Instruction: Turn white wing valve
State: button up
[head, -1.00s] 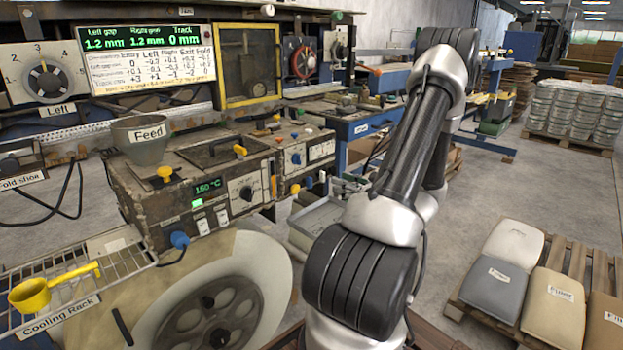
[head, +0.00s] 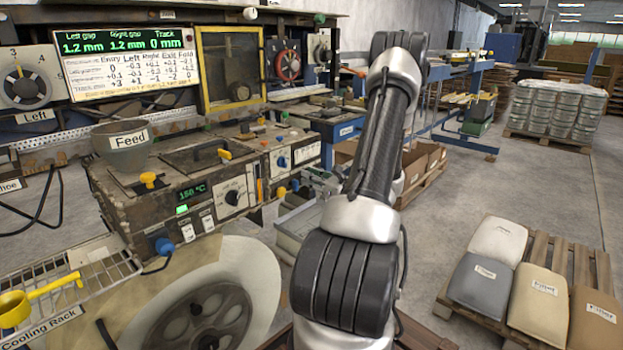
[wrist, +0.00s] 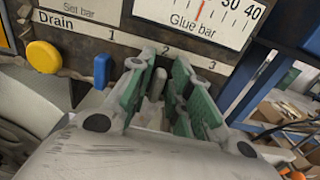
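In the wrist view my gripper (wrist: 157,85) has two green-padded fingers, spread apart. A small pale grey-white upright piece (wrist: 157,84) shows between them, below the number 2 on the dark panel. It looks like the white wing valve, seen edge-on. Gaps show on both sides of it, and I cannot see either finger pressing on it. Its lower part is hidden by my gripper.
Left of my gripper are a blue handle (wrist: 101,71) below number 1 and a yellow knob (wrist: 43,56) under "Drain". A "Glue bar" gauge (wrist: 200,18) is above. In the head view, pallets with sacks (head: 497,240) and tins (head: 556,112) stand right, with open floor between.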

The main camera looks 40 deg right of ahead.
grip_shut()
jog(key=shift+m, duration=0.3)
jog(key=shift+d+f+m, duration=0.2)
jog(key=shift+m, duration=2.65)
jog(key=shift+d+f+m, duration=0.15)
jog(key=shift+d+m, duration=0.05)
jog(key=shift+m, duration=2.7)
jog(key=shift+d+f+m, duration=0.2)
jog(key=shift+m, duration=2.65)
jog(key=o, duration=0.5)
grip_release()
